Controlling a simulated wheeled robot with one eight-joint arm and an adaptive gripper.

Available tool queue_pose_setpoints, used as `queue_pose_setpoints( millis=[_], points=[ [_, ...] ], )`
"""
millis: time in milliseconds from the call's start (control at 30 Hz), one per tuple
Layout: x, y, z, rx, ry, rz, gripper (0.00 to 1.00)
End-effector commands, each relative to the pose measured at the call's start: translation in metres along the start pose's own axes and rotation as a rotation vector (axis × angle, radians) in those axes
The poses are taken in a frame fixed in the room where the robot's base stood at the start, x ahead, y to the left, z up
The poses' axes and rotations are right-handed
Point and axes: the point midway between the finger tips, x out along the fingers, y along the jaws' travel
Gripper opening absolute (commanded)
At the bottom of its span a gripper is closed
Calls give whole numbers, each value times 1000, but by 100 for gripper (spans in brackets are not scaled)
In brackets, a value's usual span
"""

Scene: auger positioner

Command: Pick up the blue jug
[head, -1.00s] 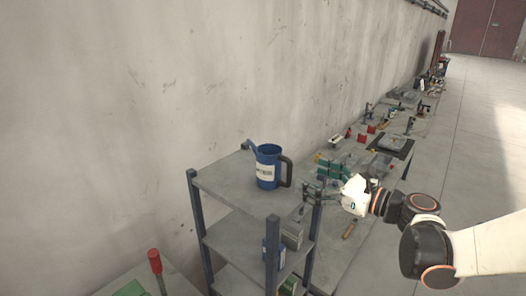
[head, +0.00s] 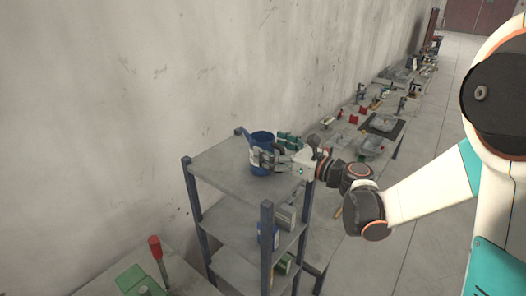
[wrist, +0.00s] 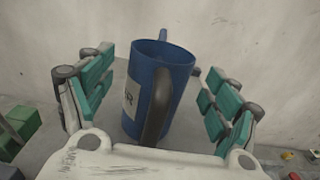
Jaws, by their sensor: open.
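The blue jug (head: 261,141) stands upright on the top shelf (head: 222,166) of a grey rack with dark blue posts. In the wrist view the jug (wrist: 158,78) shows its dark handle towards me, a pale label on its left side and a spout at the far side. My gripper (head: 268,157) is at the jug's right side in the head view and hides part of it. In the wrist view my gripper (wrist: 155,100) is open, with one green-padded finger on each side of the jug. Gaps show between both fingers and the jug.
Lower shelves hold boxes and cans, including a blue container (head: 268,236). A long bench (head: 352,152) with tools and red parts runs along the wall behind. A red-handled lever (head: 156,252) stands at the lower left. The top shelf's front is clear.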

Motion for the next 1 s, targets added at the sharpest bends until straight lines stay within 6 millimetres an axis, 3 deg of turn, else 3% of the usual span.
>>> queue_pose_setpoints(
  millis=[200,433,700,1000],
  points=[
    [29,2,2,1,1,2,82],
    [30,1,1,1,2,0,82],
    [30,1,1,0,2,0,21],
    [30,1,2,1,1,0,21]
  ],
)
